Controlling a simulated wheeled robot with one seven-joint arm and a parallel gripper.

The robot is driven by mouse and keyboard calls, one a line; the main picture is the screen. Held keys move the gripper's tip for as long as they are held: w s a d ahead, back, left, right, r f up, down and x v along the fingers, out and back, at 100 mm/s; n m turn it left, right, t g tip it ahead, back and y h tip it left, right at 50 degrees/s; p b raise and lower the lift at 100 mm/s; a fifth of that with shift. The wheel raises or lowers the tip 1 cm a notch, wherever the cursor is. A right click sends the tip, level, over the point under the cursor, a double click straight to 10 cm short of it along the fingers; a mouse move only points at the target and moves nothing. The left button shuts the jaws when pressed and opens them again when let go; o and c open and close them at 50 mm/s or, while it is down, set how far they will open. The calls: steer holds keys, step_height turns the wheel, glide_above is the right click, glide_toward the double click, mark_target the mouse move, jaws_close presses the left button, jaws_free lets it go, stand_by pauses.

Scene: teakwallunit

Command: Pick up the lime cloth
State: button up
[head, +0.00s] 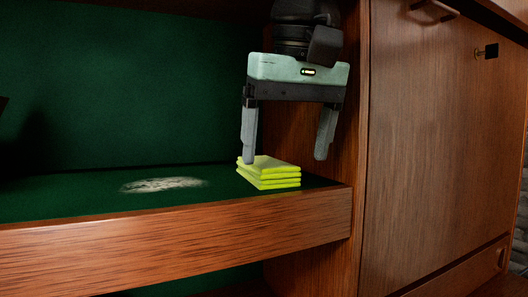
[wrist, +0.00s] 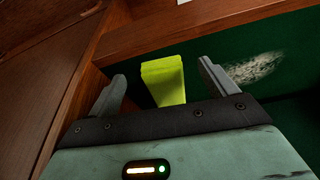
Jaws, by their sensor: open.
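The lime cloth (head: 268,172) is a folded, layered stack on the green shelf (head: 75,205), near the shelf's right end. It also shows in the wrist view (wrist: 164,82), between the two fingers. My gripper (head: 284,160) is open and points down above the cloth. In the head view the left finger's tip is at the cloth's back left edge, and the right finger's tip is to the right of the cloth and a little higher. I cannot tell whether a finger touches the cloth. Nothing is held.
A wooden front edge (head: 180,240) runs along the shelf. An upright wooden side panel stands close to the right of the gripper, beside a closed cabinet door (head: 435,140). A pale dusty patch (head: 162,184) lies left of the cloth. The shelf's left part is clear.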

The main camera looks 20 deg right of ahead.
mark_target(265, 161)
steer(key=shift+w+d+r+p, duration=0.2)
steer(key=shift+w+p, duration=0.5)
steer(key=shift+p, duration=0.05)
steer(key=w, duration=0.1)
steer(key=w+b, duration=0.1)
steer(key=shift+w+f, duration=0.35)
steer(key=shift+f, duration=0.05)
steer(key=shift+w+d+r+b, duration=0.1)
steer(key=shift+w+b, duration=0.25)
steer(key=shift+w, duration=0.45)
steer(key=w, duration=0.2)
steer(key=shift+w+d+b, duration=0.15)
steer(key=shift+w+b, duration=0.25)
steer(key=shift+b+x, duration=0.6)
steer(key=shift+x, duration=0.85)
steer(key=c, duration=1.1)
